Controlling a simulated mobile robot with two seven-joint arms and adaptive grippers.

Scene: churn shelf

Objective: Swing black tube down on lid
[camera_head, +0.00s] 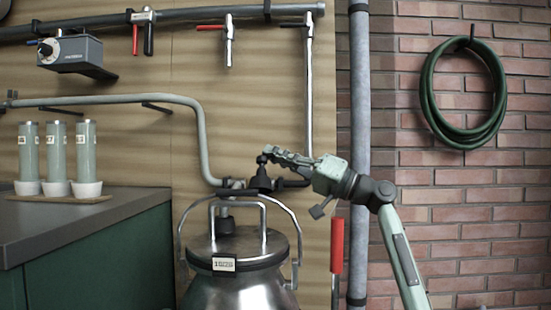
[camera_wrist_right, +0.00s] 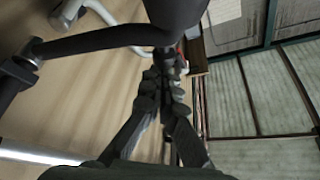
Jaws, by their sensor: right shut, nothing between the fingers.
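The steel churn (camera_head: 240,290) stands at the lower centre, its domed lid (camera_head: 270,250) under upright handles. A short black piece (camera_head: 225,225) sits on or just above the lid at the end of a grey pipe. A black tube with a conical black part (camera_head: 262,181) runs sideways above the handles. It looks larger in the wrist view (camera_wrist_right: 100,40). My right gripper (camera_head: 270,154) reaches in from the right, shut and empty, its fingertips at the top of the conical part. I cannot tell whether they touch it. My left gripper is out of view.
The grey pipe (camera_head: 204,140) bends down from the left toward the lid. A red-handled bar (camera_head: 337,245) hangs right of the churn, beside a vertical grey pipe (camera_head: 359,110). A counter (camera_head: 80,225) with several pale cylinders stands left. A green hose (camera_head: 428,95) hangs on the brick wall.

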